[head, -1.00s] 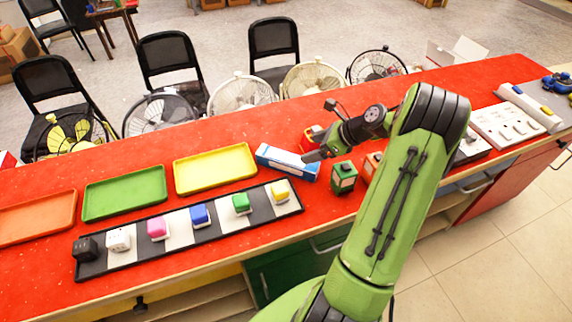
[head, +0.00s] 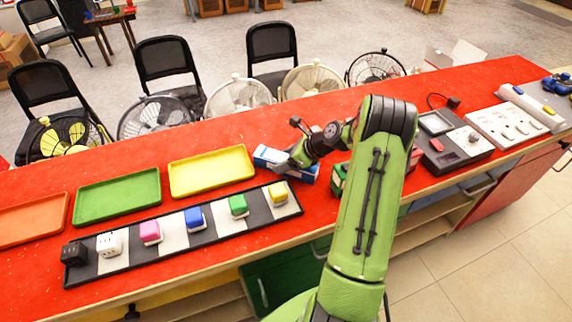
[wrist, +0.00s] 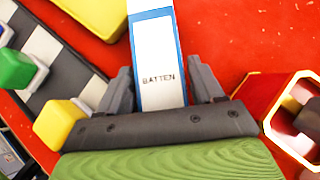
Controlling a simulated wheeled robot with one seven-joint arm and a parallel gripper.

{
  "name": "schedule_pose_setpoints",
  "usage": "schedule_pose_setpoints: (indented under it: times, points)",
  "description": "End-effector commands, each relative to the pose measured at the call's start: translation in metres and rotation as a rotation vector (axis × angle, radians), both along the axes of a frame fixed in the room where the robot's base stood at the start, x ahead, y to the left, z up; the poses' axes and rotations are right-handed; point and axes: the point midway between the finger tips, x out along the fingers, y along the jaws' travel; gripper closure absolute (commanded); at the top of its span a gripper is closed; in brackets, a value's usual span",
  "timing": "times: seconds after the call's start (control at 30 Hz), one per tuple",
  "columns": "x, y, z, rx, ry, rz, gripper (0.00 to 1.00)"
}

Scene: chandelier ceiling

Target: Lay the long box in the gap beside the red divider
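The long box, blue and white, lies on the red counter behind the right end of the checkered strip; its blue-edged side shows in the head view (head: 268,157). In the wrist view the long box (wrist: 158,50) bears the word BATTEN and runs up between my fingers. My gripper (wrist: 160,85) is open, with one finger on each side of the box and narrow gaps beside it. In the head view my gripper (head: 284,166) is low over the box and hides part of it. I cannot make out the red divider or the gap.
A red, light-rimmed hollow block (wrist: 272,100) stands right of my gripper. A green block (head: 337,180) is partly behind my arm. The checkered strip (head: 175,236) holds several coloured blocks. Yellow (head: 210,172), green (head: 118,197) and orange (head: 32,220) trays lie left.

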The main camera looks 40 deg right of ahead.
Motion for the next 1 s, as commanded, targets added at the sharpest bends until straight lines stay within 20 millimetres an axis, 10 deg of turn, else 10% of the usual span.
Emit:
schedule_pose_setpoints:
  times: [0.3, 0.53, 1.0]
  points:
    - [0.000, 0.000, 0.001, 0.000, -0.001, 0.001, 0.83]
    - [0.000, 0.000, 0.007, -0.001, -0.003, 0.001, 0.84]
    - [0.000, 0.000, 0.100, -0.001, -0.002, 0.000, 0.84]
